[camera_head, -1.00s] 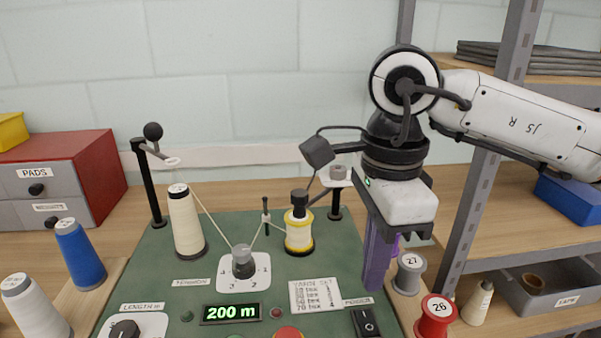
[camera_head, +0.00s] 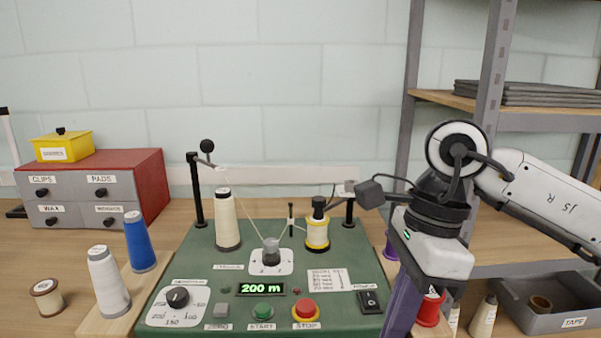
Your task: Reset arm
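My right arm comes in from the right, and its gripper (camera_head: 403,306) points down at the right edge of the green winding machine (camera_head: 210,262). A purple finger shows below the white gripper body; the tips run to the bottom edge, so its opening cannot be judged. No thread package is visible in it. My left gripper is out of view. On the machine stand a cream cone (camera_head: 227,222) and a yellow-ended bobbin (camera_head: 317,232), with thread running by the tension knob (camera_head: 271,252). The display (camera_head: 261,289) reads 200 m.
A red spool (camera_head: 430,306) and a purple spool (camera_head: 391,247) stand close to my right gripper. Blue (camera_head: 139,242) and white (camera_head: 108,282) cones stand at left. A drawer cabinet (camera_head: 150,180) is behind them. A shelf post (camera_head: 490,100) rises at right.

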